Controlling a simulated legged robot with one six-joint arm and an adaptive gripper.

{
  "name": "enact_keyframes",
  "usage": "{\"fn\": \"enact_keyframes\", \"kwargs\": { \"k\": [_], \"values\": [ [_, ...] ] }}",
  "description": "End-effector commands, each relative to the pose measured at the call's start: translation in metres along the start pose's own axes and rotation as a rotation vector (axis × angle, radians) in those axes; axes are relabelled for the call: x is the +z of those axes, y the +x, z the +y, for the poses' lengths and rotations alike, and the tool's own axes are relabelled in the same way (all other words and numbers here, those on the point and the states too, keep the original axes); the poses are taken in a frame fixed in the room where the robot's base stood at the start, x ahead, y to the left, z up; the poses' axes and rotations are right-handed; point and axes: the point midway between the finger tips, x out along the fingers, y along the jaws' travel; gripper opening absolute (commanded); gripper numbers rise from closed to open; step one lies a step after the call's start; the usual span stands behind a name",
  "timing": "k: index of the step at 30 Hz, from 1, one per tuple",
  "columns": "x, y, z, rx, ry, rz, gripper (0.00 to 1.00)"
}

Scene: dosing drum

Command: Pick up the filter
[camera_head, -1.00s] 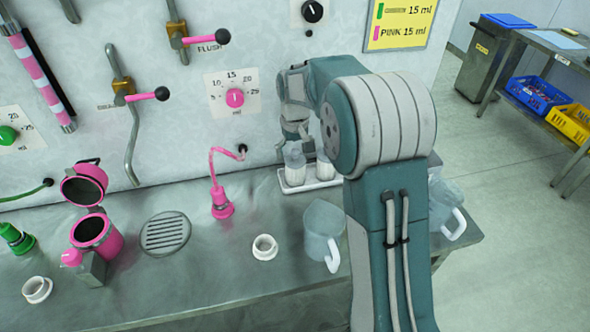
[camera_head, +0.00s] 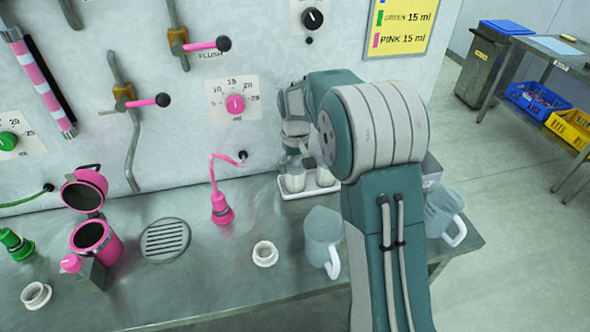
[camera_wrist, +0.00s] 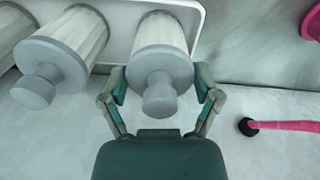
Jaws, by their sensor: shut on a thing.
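Several white ribbed filters with grey knobbed caps stand in a white tray (camera_head: 287,192) near the wall. In the wrist view my gripper (camera_wrist: 160,90) has its fingers on both sides of the cap of the rightmost filter (camera_wrist: 160,62), shut on it. A second filter (camera_wrist: 68,45) stands to its left, apart from the fingers, and a third is cut off at the left edge. In the head view the held filter (camera_head: 294,178) shows below my gripper (camera_head: 296,145), and my arm hides part of the tray.
A clear jug (camera_head: 322,238) and a white ring (camera_head: 265,253) stand in front of the tray. Another jug (camera_head: 441,212) is to the right of my arm. A pink nozzle (camera_head: 222,208) on a hose is left of the tray. The wall is close behind.

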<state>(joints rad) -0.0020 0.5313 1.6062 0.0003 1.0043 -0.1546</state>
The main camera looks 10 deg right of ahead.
Motion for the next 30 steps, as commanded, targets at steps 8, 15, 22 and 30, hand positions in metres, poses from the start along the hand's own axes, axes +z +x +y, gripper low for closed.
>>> {"fn": "enact_keyframes", "kwargs": {
  "k": [8,15,22,30],
  "values": [
    [0.000,-0.032,0.000,0.001,0.000,0.005,0.31],
    [0.033,-0.081,-0.026,0.001,-0.003,0.007,0.31],
    [0.076,-0.110,-0.058,0.000,-0.004,0.002,0.31],
    [0.107,-0.127,-0.081,0.000,-0.002,0.002,0.31]
  ]
}}
